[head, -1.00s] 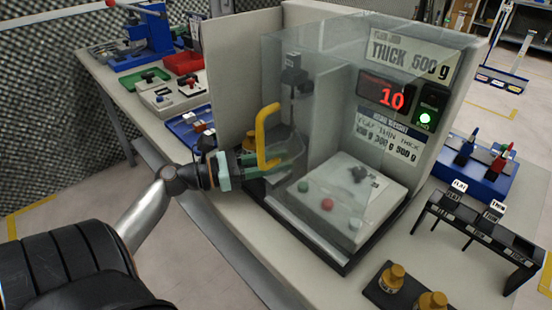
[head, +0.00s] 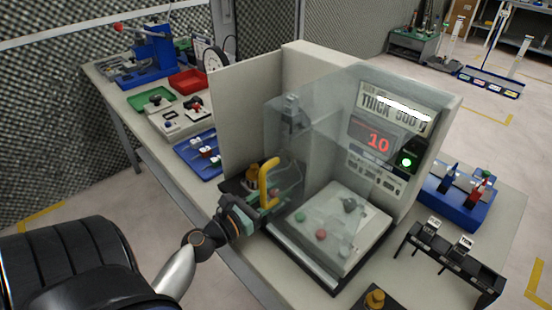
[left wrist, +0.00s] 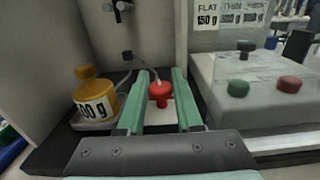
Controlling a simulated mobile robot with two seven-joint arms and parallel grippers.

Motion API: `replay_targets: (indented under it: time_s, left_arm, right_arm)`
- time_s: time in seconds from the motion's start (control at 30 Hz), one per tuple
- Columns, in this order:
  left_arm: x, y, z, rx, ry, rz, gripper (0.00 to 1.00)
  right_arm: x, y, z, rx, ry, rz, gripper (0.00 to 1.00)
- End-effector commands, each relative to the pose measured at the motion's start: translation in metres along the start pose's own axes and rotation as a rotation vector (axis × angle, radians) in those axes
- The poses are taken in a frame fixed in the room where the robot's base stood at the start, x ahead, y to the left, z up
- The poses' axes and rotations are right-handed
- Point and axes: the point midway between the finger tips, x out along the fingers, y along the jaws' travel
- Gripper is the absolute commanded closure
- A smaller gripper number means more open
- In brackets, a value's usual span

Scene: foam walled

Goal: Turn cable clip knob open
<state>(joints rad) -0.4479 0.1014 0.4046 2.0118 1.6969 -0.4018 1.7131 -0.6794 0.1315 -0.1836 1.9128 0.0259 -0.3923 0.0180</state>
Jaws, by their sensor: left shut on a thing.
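A red knob (left wrist: 160,93) stands on a pale base at the left of the test machine, with a grey cable (left wrist: 140,66) rising behind it. My left gripper (left wrist: 161,76) has its green fingers on either side of this knob, shut on it. The knob is hardly visible in the head view. My right gripper is in neither current view.
A yellow weight (left wrist: 95,104) stands close left of the fingers. A clear guard (head: 330,150) covers the white plate (head: 350,240) with green and red buttons to the right. The display (head: 375,140) reads 10 beside a lit green lamp (head: 407,162). Trays stand behind left.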

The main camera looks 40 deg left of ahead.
Motion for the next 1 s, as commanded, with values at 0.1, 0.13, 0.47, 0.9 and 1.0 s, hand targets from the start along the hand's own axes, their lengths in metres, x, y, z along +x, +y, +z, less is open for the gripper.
replay_targets:
  time_s: [0.1,0.13,0.47,0.9,1.0]
  left_arm:
    - [0.0000,-0.0009,-0.0002,-0.002,0.001,0.015,1.00]
    - [0.0000,-0.0009,-0.0004,-0.001,0.001,0.017,1.00]
    - [0.0001,-0.0008,-0.0011,-0.001,0.001,0.019,1.00]
    - [0.0002,-0.0002,-0.0005,0.000,0.000,0.020,0.36]
    - [0.0002,-0.0002,-0.0003,0.000,0.000,0.020,0.36]
  right_arm:
    - [-0.0019,-0.0004,-0.0022,0.000,0.000,0.000,0.36]
    - [-0.0020,-0.0004,-0.0023,0.000,0.000,-0.001,0.36]
    - [-0.0018,-0.0006,-0.0021,0.000,0.000,-0.001,0.36]
    - [-0.0019,-0.0007,-0.0024,0.001,0.000,-0.001,0.36]
    - [-0.0019,-0.0007,-0.0025,0.000,0.000,-0.001,0.36]
